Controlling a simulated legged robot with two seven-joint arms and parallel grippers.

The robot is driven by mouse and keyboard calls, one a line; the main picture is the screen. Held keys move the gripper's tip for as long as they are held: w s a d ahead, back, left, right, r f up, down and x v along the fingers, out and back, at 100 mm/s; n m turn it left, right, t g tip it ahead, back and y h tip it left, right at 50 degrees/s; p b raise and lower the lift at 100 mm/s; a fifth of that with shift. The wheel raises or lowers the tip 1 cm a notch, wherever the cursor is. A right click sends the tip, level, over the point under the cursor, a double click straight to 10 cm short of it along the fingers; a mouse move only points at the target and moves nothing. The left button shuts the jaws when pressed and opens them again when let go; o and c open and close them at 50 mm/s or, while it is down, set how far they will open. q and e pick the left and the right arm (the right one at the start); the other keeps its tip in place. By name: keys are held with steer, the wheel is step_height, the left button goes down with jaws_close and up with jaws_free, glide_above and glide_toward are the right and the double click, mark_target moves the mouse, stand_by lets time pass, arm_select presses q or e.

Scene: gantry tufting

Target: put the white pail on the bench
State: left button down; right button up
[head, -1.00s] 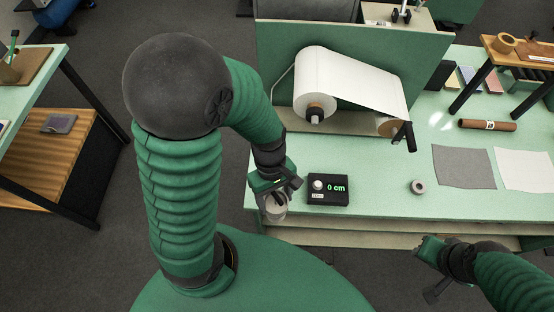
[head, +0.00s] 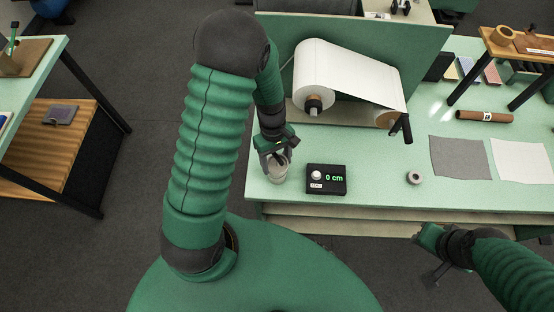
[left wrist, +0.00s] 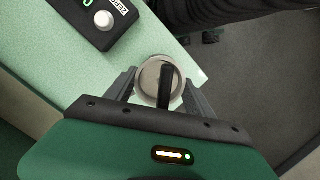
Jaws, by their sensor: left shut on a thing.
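The white pail (head: 278,174) is a small pale round container at the left front of the green bench (head: 380,192). My left gripper (head: 275,157) is shut on it from above. In the left wrist view the pail (left wrist: 150,84) shows between the two fingers, with a dark bar across its top. The pail is over the bench top near its left edge; I cannot tell whether its base touches the surface. My right gripper (head: 432,258) is in front of the bench's front edge, and its finger gap is not clear.
Grey and white sheets (head: 460,157) lie further right.

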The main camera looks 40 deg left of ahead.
arm_select(q)
steer(key=c, duration=0.6)
jaws_free()
steer(key=shift+c, duration=0.2)
steer(key=shift+o, duration=1.2)
steer(key=shift+a, duration=0.15)
steer(key=shift+o, duration=0.2)
steer(key=shift+a+f, duration=0.1)
steer(key=shift+a, duration=0.15)
arm_select(e)
steer(key=shift+a, duration=0.4)
